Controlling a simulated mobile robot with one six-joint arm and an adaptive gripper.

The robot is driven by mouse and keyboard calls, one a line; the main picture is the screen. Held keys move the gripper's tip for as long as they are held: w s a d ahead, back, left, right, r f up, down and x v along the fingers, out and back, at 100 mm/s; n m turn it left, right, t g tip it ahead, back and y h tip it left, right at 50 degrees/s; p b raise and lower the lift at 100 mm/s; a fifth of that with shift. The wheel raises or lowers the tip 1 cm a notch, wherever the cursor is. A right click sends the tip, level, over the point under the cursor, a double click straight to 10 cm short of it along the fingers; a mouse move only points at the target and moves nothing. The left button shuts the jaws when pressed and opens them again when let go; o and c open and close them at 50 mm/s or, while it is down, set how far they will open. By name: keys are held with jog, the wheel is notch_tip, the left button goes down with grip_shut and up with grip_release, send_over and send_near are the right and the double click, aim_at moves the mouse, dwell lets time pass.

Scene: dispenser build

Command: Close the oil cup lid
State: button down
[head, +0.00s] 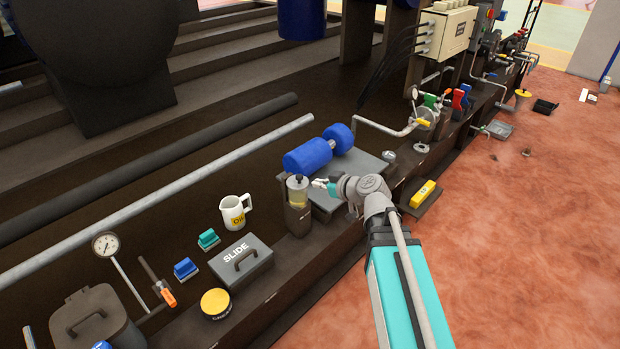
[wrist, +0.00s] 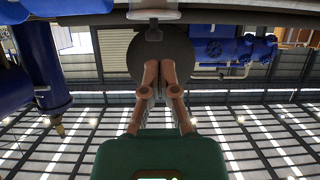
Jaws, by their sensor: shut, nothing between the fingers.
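The oil cup (head: 298,196) is a small clear cup with yellow oil, standing on a dark block along the machine's edge. A grey round lid (head: 296,181) shows at its top in the head view. My gripper (head: 319,183) is just right of the cup's top, level with the lid. In the wrist view my gripper (wrist: 154,78) has its fingers together and empty, in front of a dark round disc (wrist: 176,47). This disc looks like the raised lid, joined by a small tab to a pale rim (wrist: 153,14). Whether the fingers touch it I cannot tell.
A blue cylindrical part (head: 308,155) lies on a grey plate behind my gripper. A white oil jug (head: 235,212) and a grey SLIDE box (head: 240,262) stand left of the cup. A yellow block (head: 422,193) lies to the right. The reddish floor on the right is mostly clear.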

jog(key=shift+s+d+f+b, duration=0.2)
jog(key=shift+s+d+f, duration=0.1)
jog(key=shift+s+d, duration=0.2)
jog(key=shift+s+d+f+b, duration=0.2)
jog(key=shift+s+d+f, duration=0.1)
jog(key=shift+s+d, duration=0.2)
jog(key=s+d+f+m+g+h+p, duration=0.3)
jog(key=s+d+m+g+h, duration=0.15)
jog(key=s, duration=0.25)
jog(key=s+d+f+m+g+h+p, duration=0.3)
jog(key=s+d+m+g+h, duration=0.1)
jog(key=s+m+g+h, duration=0.15)
notch_tip(320, 180, up, 37)
jog(key=p, duration=3.6)
jog(key=shift+s+r+n+t+y+p, duration=0.2)
jog(key=shift+s+n+t+y+p, duration=0.1)
jog(key=shift+s+p, duration=0.1)
jog(key=shift+d, duration=0.15)
